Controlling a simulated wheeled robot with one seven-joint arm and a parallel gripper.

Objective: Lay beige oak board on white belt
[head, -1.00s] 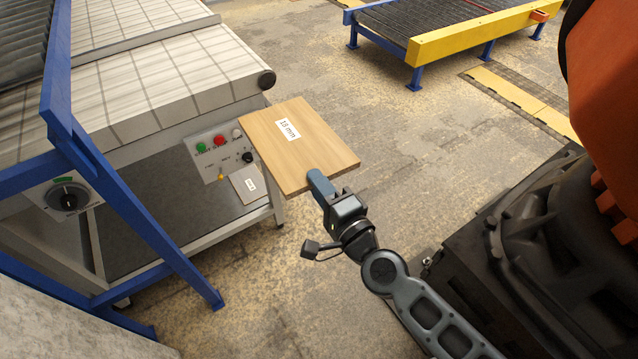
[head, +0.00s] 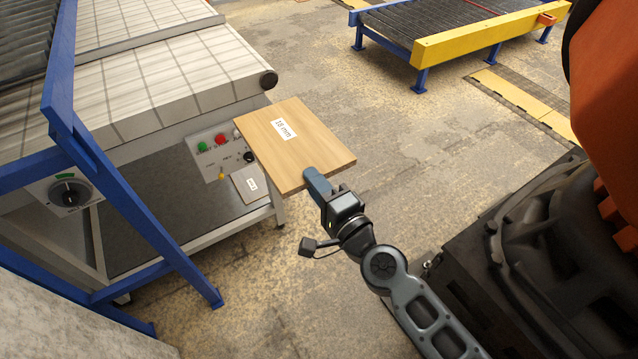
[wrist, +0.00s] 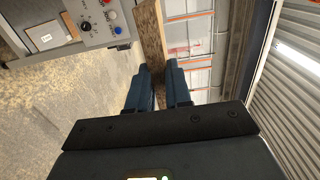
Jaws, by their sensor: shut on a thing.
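The beige oak board (head: 300,148) carries a white label reading 18 mm and is held flat in the air. My gripper (head: 314,180) is shut on its near edge. In the wrist view the board's edge (wrist: 151,45) runs between the two blue fingers of my gripper (wrist: 158,88). The white belt (head: 150,88) lies on the machine at upper left, marked with dark grid lines. The board is to the right of the belt's rounded front corner, beside it and not resting on it. In the head view the board hides part of the machine's control panel.
The control panel (head: 210,160) with coloured buttons is left of the board. A blue frame (head: 125,200) stands at left. An orange and black machine (head: 540,240) stands at right. A yellow-sided roller conveyor (head: 480,38) is behind; floor between is clear.

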